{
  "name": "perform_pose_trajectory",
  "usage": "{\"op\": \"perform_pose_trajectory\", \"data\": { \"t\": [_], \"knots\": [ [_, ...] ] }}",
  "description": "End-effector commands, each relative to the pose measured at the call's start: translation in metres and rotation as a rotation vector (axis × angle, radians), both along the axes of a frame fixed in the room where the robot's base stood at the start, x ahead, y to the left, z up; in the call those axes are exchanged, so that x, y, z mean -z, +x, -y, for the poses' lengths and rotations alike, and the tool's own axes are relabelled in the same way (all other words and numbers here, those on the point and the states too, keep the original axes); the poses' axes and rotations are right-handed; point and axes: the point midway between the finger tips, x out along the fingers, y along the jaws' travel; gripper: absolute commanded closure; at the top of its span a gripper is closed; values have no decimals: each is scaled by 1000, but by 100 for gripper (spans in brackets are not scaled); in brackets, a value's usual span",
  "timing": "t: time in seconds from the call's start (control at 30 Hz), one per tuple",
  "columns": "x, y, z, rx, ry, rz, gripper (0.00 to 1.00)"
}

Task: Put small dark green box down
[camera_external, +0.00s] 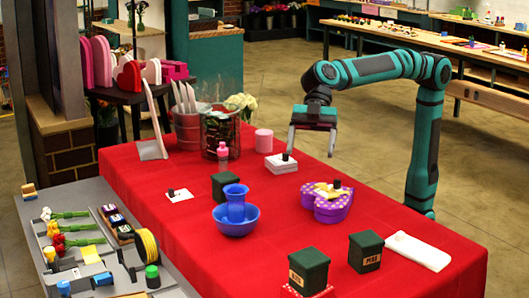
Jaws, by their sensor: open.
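My gripper (311,148) hangs fingers-down over the far right part of the red table. Its two fingers are spread apart and nothing shows between them. Three dark green boxes stand on the table. One dark green box (218,187) is behind the blue bowl, which partly hides it. Another dark green box (309,272) with light lettering stands at the front, on a small red and white base. A third dark green box (366,252), also lettered, stands to its right. My gripper is apart from all three. I cannot tell which one the task names.
A white box (279,168) with a small black piece on top lies below left of my gripper. The red tabletop (290,225) has bare patches.

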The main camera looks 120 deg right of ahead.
Motion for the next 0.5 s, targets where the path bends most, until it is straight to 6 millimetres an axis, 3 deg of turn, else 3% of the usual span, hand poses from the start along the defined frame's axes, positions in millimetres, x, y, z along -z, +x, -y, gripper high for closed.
{"op": "perform_pose_trajectory", "data": {
  "t": [0.03,0.5],
  "knots": [
    [-4,-17,9,43,-5,13,20],
    [-11,-150,86,423,15,168,20]
  ]
}}
